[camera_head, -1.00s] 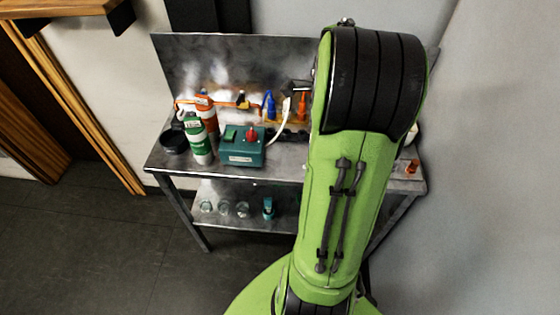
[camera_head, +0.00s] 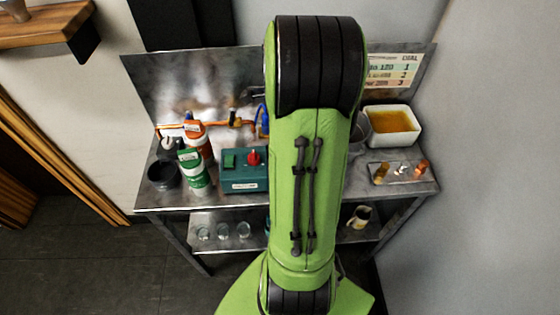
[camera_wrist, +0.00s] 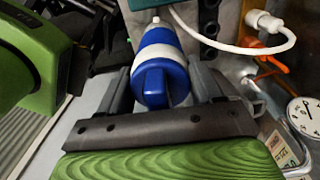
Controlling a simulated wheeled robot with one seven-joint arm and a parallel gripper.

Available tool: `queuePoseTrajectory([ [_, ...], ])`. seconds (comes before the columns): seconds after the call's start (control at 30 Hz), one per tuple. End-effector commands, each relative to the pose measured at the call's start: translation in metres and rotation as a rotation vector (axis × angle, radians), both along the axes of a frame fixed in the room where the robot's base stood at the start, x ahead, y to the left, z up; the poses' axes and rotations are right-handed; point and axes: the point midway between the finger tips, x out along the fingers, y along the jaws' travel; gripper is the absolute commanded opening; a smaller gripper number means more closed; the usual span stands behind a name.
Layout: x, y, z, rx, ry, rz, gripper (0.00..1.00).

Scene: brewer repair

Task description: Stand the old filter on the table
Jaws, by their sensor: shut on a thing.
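A blue and white cylinder (camera_wrist: 160,60), which looks like the old filter, is between the fingers of my gripper (camera_wrist: 165,76) in the wrist view. The fingers are shut on its sides, and its blue ribbed end faces the wrist camera. I cannot tell whether its far end touches anything. In the head view my own green arm hides both the gripper and the filter. The grey metal table (camera_head: 232,200) stands behind my arm.
A black cup (camera_head: 163,174), a green and white bottle (camera_head: 194,174), an orange bottle (camera_head: 198,138) and a teal box (camera_head: 244,172) crowd the table's left. A white tub (camera_head: 392,138) and a small-parts tray (camera_head: 402,178) occupy its right. A gauge (camera_wrist: 304,114) shows in the wrist view.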

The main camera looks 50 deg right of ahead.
Motion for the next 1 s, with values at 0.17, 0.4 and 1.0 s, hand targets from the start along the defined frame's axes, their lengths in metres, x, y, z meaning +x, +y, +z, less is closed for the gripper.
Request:
queuePoseTrajectory([
  [0.17,0.0,0.0,-0.034,0.002,0.001,0.001,0.34],
  [0.4,0.0,0.0,-0.062,-0.002,-0.001,0.001,0.34],
  [1.0,0.0,0.0,-0.064,0.0,-0.001,0.001,0.9],
])
